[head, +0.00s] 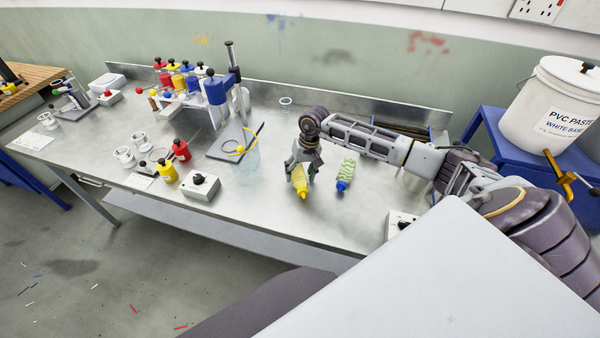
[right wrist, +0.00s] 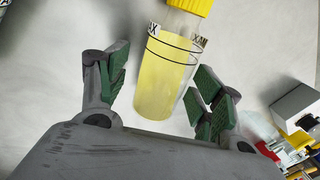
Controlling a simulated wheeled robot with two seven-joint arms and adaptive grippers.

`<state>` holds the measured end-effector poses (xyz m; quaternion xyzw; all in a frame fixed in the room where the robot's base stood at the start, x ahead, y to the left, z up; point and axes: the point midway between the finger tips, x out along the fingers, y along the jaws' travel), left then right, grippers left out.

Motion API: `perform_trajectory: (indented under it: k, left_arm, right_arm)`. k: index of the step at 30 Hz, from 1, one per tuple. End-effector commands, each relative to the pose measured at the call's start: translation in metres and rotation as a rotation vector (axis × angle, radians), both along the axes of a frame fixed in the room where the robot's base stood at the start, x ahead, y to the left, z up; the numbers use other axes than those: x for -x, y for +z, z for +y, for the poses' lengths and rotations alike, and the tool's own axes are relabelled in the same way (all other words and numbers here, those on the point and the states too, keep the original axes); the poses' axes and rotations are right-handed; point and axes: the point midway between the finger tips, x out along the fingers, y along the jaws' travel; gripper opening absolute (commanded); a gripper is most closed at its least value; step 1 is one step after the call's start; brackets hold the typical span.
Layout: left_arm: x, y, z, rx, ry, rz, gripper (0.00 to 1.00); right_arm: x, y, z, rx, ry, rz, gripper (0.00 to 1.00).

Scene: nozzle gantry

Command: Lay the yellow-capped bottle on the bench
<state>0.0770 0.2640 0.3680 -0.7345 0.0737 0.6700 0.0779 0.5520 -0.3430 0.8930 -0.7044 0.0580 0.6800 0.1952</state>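The yellow-capped bottle (head: 301,182) is under my right gripper (head: 302,173) near the middle of the bench (head: 270,215). Its cap points toward the bench's front edge, and it looks to be lying on the bench. In the right wrist view the bottle (right wrist: 165,85) is clear with yellow contents, its cap at the top edge. It sits between the two green-padded fingers, with a gap visible beside the left finger. The right finger is close to it; contact cannot be told. The fingers are spread. My left gripper is not in view.
A white control box (head: 400,222) is at the right. Bare bench lies in front of the bottles.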

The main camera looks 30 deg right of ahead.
Motion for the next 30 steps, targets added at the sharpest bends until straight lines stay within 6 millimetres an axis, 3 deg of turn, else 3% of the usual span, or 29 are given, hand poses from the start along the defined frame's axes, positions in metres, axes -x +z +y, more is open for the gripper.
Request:
perform_trajectory:
  k: [16, 30]
  left_arm:
    - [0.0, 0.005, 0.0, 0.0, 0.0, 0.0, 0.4]
    - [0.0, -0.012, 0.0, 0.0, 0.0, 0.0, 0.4]
  right_arm:
    - [0.0, 0.004, 0.0, 0.0, 0.0, 0.001, 0.68]
    - [0.003, 0.063, -0.013, 0.002, 0.0, -0.003, 0.68]
